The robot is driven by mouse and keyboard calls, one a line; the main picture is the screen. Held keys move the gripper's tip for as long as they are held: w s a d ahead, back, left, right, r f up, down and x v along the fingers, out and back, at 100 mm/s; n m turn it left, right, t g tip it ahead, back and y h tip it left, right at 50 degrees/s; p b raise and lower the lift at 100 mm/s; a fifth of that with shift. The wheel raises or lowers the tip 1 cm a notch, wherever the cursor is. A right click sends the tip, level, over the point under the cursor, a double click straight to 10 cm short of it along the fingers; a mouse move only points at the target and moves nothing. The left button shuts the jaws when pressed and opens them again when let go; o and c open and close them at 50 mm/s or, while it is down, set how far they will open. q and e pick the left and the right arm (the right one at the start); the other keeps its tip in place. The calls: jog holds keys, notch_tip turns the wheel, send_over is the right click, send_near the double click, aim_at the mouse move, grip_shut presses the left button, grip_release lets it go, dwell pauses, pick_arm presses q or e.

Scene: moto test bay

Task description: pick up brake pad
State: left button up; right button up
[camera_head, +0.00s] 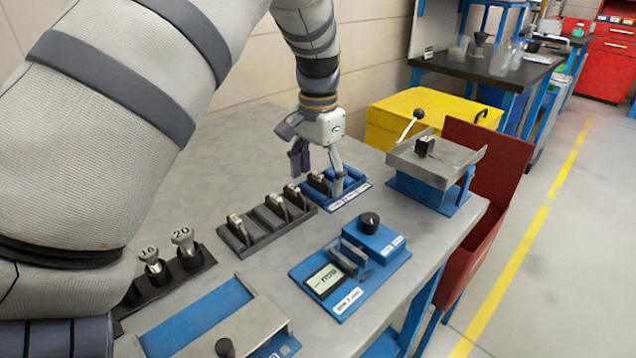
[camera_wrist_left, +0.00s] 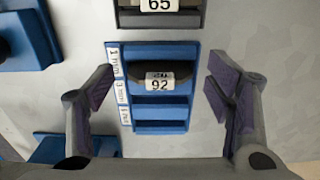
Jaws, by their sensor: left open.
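A dark brake pad with a white label reading 92 (camera_wrist_left: 159,80) sits in the top slot of a blue slotted tray (camera_wrist_left: 199,60). The lower slots of the tray look empty. In the head view the pad (camera_head: 317,182) is partly hidden by my left gripper, and the tray (camera_head: 350,200) lies on the grey bench. My left gripper (camera_head: 318,172) is open above the tray. In the wrist view its fingers (camera_wrist_left: 165,95) stand apart on either side of the tray, with nothing between the pads. My right gripper is not in view.
A dark rack (camera_head: 243,246) with several upright pieces stands beside the tray. A blue fixture with a display (camera_head: 340,305) and a grey-topped fixture (camera_head: 440,158) stand on the bench (camera_head: 235,150). A yellow box (camera_head: 395,112) and a red bin (camera_head: 485,160) are beyond the bench.

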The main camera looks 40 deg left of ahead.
pick_arm(q)
jog(key=shift+r, duration=0.1)
jog(key=c, duration=1.6)
jog(key=shift+c, duration=0.2)
jog(key=shift+r, duration=0.1)
